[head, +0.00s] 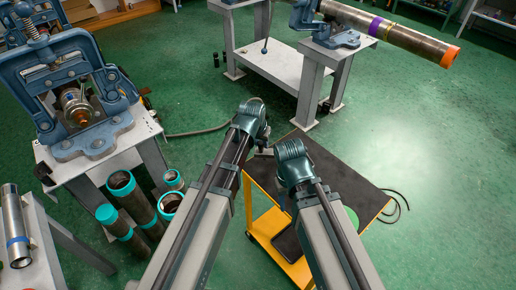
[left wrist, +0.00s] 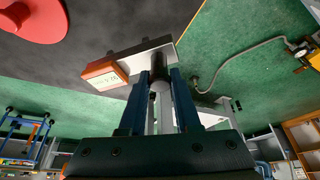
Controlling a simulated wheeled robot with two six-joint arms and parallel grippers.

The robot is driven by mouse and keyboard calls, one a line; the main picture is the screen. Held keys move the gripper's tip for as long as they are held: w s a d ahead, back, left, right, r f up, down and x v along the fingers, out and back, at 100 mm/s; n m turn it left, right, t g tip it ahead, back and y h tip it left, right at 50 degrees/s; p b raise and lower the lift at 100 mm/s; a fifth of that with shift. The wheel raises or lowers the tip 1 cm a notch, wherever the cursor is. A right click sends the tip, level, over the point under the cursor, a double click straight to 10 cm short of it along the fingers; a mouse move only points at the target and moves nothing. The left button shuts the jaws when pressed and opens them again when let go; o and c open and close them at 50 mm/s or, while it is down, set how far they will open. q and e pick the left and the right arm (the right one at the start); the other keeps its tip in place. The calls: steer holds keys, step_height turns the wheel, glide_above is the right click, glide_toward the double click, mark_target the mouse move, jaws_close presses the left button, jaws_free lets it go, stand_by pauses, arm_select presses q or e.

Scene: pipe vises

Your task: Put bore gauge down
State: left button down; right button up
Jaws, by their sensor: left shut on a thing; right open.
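In the left wrist view my left gripper (left wrist: 160,82) is shut, its two blue fingers on either side of a grey round stem. In the head view my left gripper (head: 262,138) is at the far left edge of the cart's dark top (head: 345,185). My right gripper (head: 292,165) is over the cart, its fingers mostly hidden by its wrist; it is open.
The yellow cart (head: 262,225) has a lower shelf with a dark item. A red disc (left wrist: 32,18) lies on the dark surface. A blue vise (head: 75,85) on a stand and several teal-ended pipes (head: 130,205) are left. Another vise (head: 330,30) holds a long pipe behind.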

mark_target(261, 150)
arm_select(q)
steer(key=shift+s+f+b, duration=0.1)
steer(key=shift+f+b, duration=0.3)
steer(key=shift+b, duration=0.05)
step_height(261, 150, down, 3)
steer(key=b, duration=0.2)
steer(key=shift+r+b, duration=0.15)
steer(key=shift+b, duration=0.15)
steer(key=c, duration=0.6)
jaws_free()
